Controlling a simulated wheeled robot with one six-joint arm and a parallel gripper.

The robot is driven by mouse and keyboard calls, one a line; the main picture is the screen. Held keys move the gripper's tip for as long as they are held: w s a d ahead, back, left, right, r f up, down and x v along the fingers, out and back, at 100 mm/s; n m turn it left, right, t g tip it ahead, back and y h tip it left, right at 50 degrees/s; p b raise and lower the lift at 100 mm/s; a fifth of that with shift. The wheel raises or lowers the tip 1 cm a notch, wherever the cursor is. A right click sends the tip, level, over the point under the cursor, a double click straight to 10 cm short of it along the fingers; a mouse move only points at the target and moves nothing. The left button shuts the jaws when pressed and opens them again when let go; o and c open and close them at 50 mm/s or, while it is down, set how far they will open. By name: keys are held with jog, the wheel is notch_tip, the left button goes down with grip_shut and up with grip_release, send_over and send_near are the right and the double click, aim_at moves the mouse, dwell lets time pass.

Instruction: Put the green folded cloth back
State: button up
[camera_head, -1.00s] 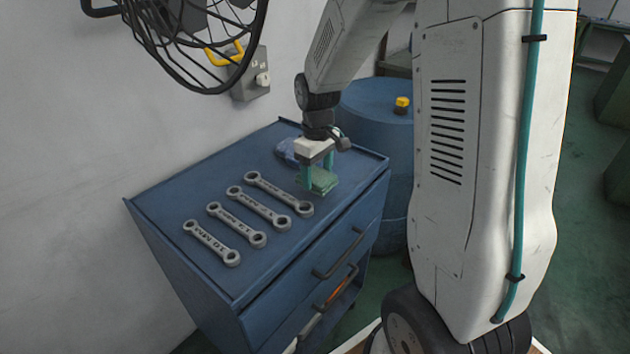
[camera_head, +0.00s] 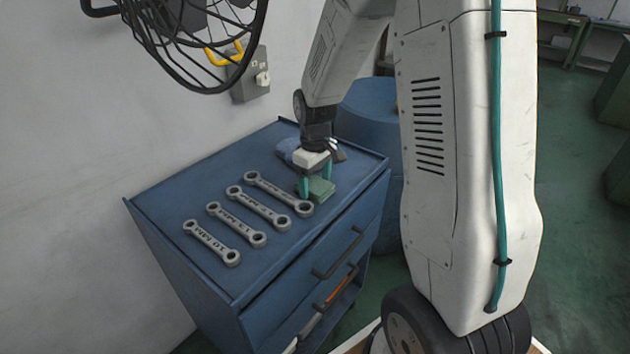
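The green folded cloth (camera_head: 321,190) is at the right front part of the blue cabinet's top (camera_head: 240,180), beside the right end of the nearest wrench. My gripper (camera_head: 316,184) points down over it, with its teal fingers on either side of the cloth. It looks shut on the cloth, which is at or very near the cabinet top; the exact contact underneath is hidden. A blue folded cloth (camera_head: 286,149) lies just behind, partly hidden by my gripper.
Several grey wrenches (camera_head: 262,207) lie in a row left of the green cloth. A blue drum (camera_head: 372,105) stands behind the cabinet. A wall switch box (camera_head: 250,80) and a black fan cage (camera_head: 195,45) are at upper left.

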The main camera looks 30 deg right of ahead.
aim_at(315, 184)
notch_tip(315, 184, up, 12)
jog(key=s+a+r+m, duration=0.1)
jog(key=s+a+r, duration=0.55)
jog(key=s, duration=0.35)
jog(key=s+a+r+m+t, duration=0.1)
jog(key=s+a+m, duration=0.1)
jog(key=s, duration=1.4)
jog(key=shift+a+r+m, duration=0.2)
jog(key=shift+a+m, duration=0.1)
jog(key=shift+a, duration=0.5)
jog(key=shift+t, duration=0.3)
